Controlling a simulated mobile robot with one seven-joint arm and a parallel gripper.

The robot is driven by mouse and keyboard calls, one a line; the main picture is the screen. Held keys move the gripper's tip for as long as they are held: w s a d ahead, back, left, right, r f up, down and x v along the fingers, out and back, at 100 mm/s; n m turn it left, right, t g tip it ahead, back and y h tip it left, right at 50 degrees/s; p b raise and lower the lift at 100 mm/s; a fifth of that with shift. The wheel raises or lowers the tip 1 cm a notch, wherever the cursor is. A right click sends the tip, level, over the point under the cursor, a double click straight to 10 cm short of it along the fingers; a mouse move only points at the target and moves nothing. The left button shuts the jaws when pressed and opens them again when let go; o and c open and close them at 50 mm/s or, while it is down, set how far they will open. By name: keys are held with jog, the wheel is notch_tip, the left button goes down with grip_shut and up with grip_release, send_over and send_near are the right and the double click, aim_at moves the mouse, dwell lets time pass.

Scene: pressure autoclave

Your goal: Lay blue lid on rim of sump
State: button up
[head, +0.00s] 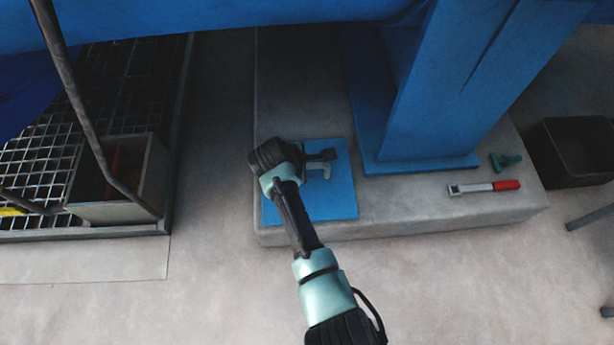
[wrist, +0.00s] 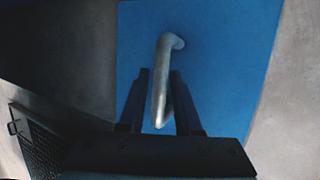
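The blue lid (head: 338,203) is a flat square plate lying on the front left part of a concrete plinth. Its pale arched handle (head: 322,171) stands up from it. My gripper (head: 320,157) is over the lid at the handle. In the wrist view the two dark fingers (wrist: 159,82) stand on either side of the handle (wrist: 159,95), with a gap visible on the left and very little on the right. The fingers look open. The sump appears to be the grey open-topped box (head: 112,211) at the grating's front corner; its inside is partly hidden.
Dark rods cross above the grey box and the metal grating (head: 50,160). A red-handled tool (head: 485,187) and a green piece (head: 505,161) lie right. Bare floor (head: 212,180) separates grating and plinth.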

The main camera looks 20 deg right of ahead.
grip_shut()
dwell(1.0)
jog(key=shift+w+r, duration=0.1)
